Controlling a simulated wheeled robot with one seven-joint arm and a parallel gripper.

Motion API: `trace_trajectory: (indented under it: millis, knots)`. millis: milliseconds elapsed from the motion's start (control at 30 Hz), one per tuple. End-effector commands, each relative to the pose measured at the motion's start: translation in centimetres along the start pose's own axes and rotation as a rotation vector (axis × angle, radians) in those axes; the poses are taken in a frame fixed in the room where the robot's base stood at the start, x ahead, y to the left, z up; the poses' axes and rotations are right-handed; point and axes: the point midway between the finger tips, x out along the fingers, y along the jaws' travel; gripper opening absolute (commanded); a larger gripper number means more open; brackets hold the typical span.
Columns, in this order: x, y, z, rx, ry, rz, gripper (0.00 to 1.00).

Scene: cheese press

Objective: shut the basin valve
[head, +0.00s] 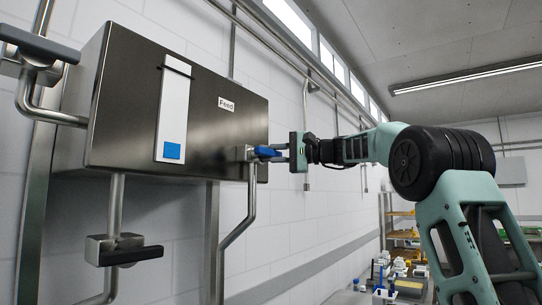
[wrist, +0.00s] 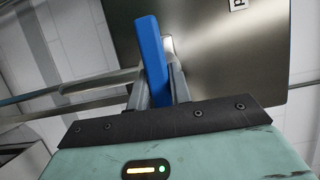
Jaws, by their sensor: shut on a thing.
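A steel box labelled "Feed" (head: 225,104) hangs on the wall. A valve (head: 243,153) with a blue handle (head: 266,151) sits at its lower right edge, above a bent steel pipe (head: 240,225). My gripper (head: 275,152) reaches in from the right and is shut on the blue handle. In the wrist view the blue handle (wrist: 151,58) stands between the two grey fingers of my gripper (wrist: 160,84) and extends beyond them. The fingers partly hide the handle in the head view. No label reading "basin" is legible on the valve.
Two other valves with dark handles show at the upper left (head: 38,44) and below the box (head: 125,252). A white strip with a blue square (head: 173,112) is on the box front. Shelves with goods (head: 402,240) stand far back right.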

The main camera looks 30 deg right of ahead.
Motion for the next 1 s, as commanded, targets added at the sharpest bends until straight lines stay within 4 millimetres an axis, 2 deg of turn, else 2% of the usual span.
trace_trajectory:
  millis: [200,233,300,667,833,1000]
  knots:
    - [-0.1,0.1,-0.1,0.004,0.002,0.0,0.0]
    - [-0.1,0.1,-0.1,0.004,0.002,0.0,0.23]
    - [-0.1,0.1,-0.1,0.003,0.001,0.0,0.42]
    - [-0.4,0.1,-0.1,0.001,0.001,0.0,0.42]
    - [-2.7,0.4,-0.1,0.0,0.004,0.0,0.42]
    - [-6.6,0.5,-0.1,-0.001,0.006,0.001,0.42]
